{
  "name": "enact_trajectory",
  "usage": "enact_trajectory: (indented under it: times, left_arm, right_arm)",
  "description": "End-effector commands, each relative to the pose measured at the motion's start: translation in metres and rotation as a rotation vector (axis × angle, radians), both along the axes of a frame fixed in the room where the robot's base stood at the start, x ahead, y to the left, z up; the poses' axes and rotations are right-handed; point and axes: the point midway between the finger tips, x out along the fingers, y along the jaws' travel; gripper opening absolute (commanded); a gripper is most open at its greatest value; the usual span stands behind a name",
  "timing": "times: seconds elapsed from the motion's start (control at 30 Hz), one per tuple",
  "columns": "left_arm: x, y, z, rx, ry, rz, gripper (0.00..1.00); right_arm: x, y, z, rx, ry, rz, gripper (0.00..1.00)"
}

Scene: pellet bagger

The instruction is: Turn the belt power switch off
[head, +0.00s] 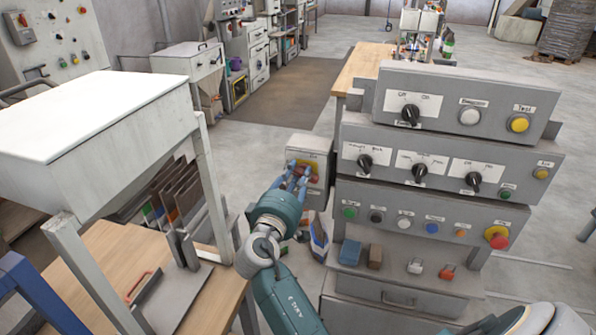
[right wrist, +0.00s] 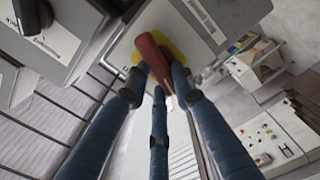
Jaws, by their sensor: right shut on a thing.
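A grey switch box (head: 319,149) is at the left side of the stacked control panels in the head view. On its face is a yellow plate with a red rotary handle (head: 313,178); I cannot read its label. My right gripper (head: 297,177) reaches it from below, its blue fingers closed around the handle. In the right wrist view, the fingers (right wrist: 160,78) grip the red handle (right wrist: 150,52) in front of the yellow plate (right wrist: 177,48). The fingers partly hide the handle, and its exact angle is hard to tell. My left gripper is not in view.
Control panels with black rotary knobs (head: 410,114) and a red emergency button (head: 498,237) stand close on the right. A white-topped metal frame (head: 95,112) and a wooden bench (head: 120,250) are on the left. Small blocks (head: 350,252) lie on the lower shelf.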

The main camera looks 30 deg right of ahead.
Motion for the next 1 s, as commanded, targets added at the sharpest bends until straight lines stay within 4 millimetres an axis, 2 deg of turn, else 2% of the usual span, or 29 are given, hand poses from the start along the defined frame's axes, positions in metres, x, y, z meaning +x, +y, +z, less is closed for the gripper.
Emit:
enact_trajectory:
  times: [0.43, 1.0]
  left_arm:
    - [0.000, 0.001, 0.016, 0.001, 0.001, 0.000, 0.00]
    - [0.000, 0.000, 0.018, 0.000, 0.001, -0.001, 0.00]
  right_arm:
    - [0.002, 0.000, 0.000, -0.180, 0.203, -0.003, 0.00]
    - [0.002, 0.000, 0.000, -0.218, 0.245, -0.004, 0.00]
